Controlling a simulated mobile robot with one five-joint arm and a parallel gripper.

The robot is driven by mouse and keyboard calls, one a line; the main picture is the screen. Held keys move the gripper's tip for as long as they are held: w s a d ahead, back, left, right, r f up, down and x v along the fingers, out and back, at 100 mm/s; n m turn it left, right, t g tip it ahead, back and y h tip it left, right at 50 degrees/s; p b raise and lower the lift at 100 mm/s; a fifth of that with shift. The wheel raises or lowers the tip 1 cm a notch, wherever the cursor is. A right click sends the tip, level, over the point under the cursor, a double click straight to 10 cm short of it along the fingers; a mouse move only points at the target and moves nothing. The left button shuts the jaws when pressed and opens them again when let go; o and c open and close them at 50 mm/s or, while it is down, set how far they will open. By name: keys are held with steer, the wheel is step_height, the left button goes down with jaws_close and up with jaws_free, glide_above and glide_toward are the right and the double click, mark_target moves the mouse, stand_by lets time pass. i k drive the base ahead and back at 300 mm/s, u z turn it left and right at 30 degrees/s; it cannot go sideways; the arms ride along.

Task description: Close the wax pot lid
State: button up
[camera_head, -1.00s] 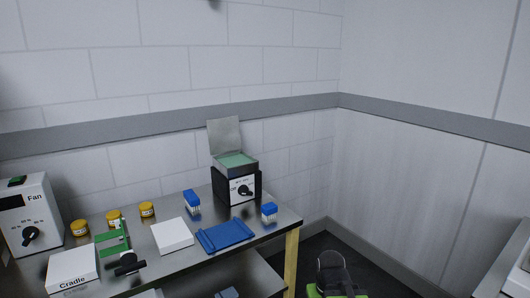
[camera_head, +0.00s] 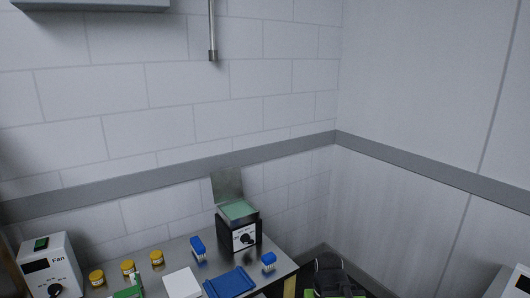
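The wax pot (camera_head: 238,234) is a black box with a white front panel and a dark knob, standing near the back right of the steel table. Its top shows a flat pale green surface. The grey square lid (camera_head: 227,184) stands up open at the back edge of the pot, leaning slightly back. A dark part of my own arm with lime green edges (camera_head: 331,276) shows at the bottom, right of the table. I cannot make out gripper fingers in this view.
Blue-capped containers stand left (camera_head: 198,249) and right (camera_head: 268,262) of the pot. A blue tray (camera_head: 230,283) and a white block (camera_head: 182,284) lie in front. A pipe (camera_head: 212,42) hangs above.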

mark_target(227, 183)
steer(key=u, duration=0.35)
steer(key=i, duration=0.8)
steer(key=u, duration=1)
steer(key=i, duration=0.9)
steer(key=u, duration=0.4)
